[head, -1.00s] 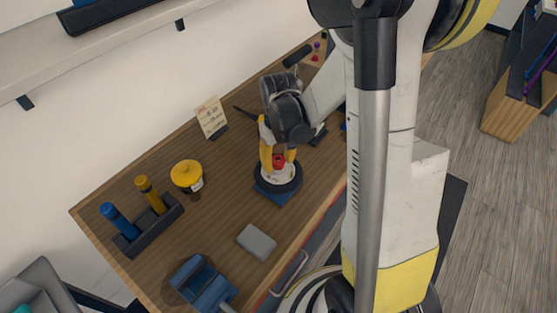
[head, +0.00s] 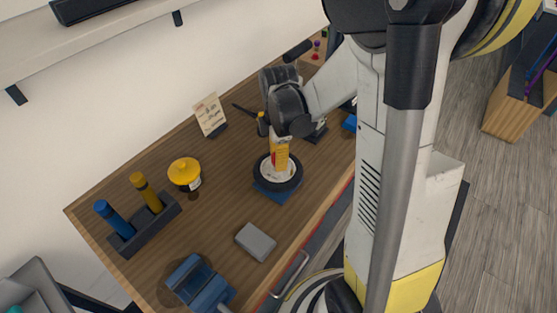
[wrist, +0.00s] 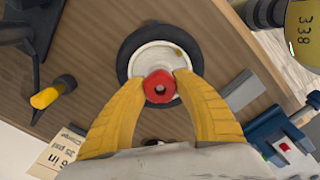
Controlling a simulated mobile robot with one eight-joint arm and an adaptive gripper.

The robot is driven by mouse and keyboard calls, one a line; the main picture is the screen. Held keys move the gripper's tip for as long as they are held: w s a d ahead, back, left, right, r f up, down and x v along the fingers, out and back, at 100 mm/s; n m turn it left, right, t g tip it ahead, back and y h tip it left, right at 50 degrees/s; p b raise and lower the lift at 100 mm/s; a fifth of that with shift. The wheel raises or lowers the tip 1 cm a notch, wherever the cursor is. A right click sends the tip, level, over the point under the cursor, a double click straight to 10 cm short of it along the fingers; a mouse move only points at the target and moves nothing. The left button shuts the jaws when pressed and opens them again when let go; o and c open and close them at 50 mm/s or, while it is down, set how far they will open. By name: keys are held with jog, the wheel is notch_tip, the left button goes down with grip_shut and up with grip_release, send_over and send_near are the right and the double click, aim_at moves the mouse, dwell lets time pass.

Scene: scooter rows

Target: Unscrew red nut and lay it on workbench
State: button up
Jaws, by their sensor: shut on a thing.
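The red nut (wrist: 160,87) shows in the wrist view between the tips of my gripper's two yellow fingers (wrist: 160,88). My gripper is shut on it, over the middle of the wheel. The wheel (wrist: 133,50) has a black tire and a pale hub, and lies flat on a blue base. In the head view my gripper (head: 279,168) points down at the wheel (head: 291,181), and the nut is mostly hidden by the fingers. Whether the nut is still on its stud cannot be told. The wooden workbench (head: 215,225) carries the wheel.
A small sign (head: 210,115) stands near the wall. Bare wood lies between the jar and the wheel.

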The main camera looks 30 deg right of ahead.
jog(key=n, duration=0.4)
jog(key=shift+f, duration=0.1)
jog(key=n, duration=0.3)
jog(key=shift+n+b, duration=0.4)
jog(key=o, duration=1.2)
jog(key=shift+s+a, duration=0.1)
notch_tip(320, 180, up, 12)
jog(key=shift+r, duration=0.1)
